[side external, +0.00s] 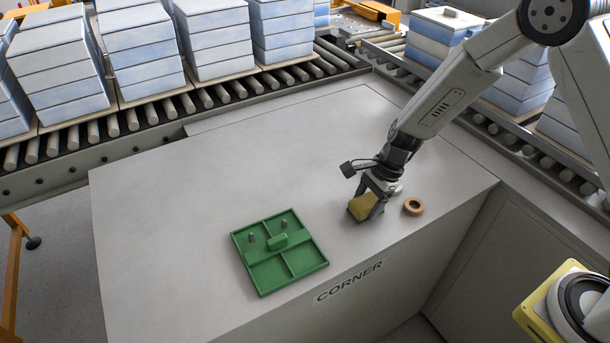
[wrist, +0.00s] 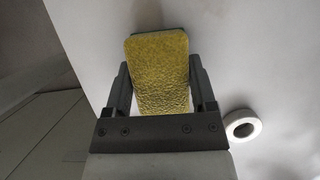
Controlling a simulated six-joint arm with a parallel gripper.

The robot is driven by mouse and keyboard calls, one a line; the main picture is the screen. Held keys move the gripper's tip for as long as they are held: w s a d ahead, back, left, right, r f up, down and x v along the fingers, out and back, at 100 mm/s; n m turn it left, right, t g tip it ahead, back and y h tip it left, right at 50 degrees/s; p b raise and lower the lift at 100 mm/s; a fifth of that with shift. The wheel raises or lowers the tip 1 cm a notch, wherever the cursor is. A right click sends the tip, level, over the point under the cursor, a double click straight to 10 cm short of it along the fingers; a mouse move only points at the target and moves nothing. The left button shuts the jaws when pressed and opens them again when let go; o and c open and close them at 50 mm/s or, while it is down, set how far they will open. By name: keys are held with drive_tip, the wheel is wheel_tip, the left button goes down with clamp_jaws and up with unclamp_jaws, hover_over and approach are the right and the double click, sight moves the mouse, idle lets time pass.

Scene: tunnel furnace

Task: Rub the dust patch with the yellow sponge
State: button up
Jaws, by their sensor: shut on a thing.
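The yellow sponge (side external: 362,207) is between the two fingers of my gripper (side external: 371,196), near the front right of the grey worktop. In the wrist view the sponge (wrist: 160,72) fills the space between the fingers of my gripper (wrist: 160,95), which is shut on it. In the side view the sponge is at or very close to the worktop; I cannot tell if it touches. I cannot make out the dust patch in either view.
A green divided tray (side external: 302,257) with small grey pegs lies left of the gripper. A tape roll (side external: 413,206) lies just right of it, also in the wrist view (wrist: 242,126). Roller conveyors (side external: 225,97) with stacked boxes run behind. The worktop's left part is clear.

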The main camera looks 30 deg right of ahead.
sight(357, 206)
drive_tip(key=shift+a+f, duration=0.15)
drive_tip(key=shift+a, duration=1.4)
drive_tip(key=shift+a, duration=0.1)
drive_tip(key=shift+s+a+f, duration=0.1)
drive_tip(key=shift+a, duration=1.7)
drive_tip(key=shift+s+a+f, duration=0.1)
drive_tip(key=shift+a, duration=1.8)
drive_tip(key=shift+r, duration=0.35)
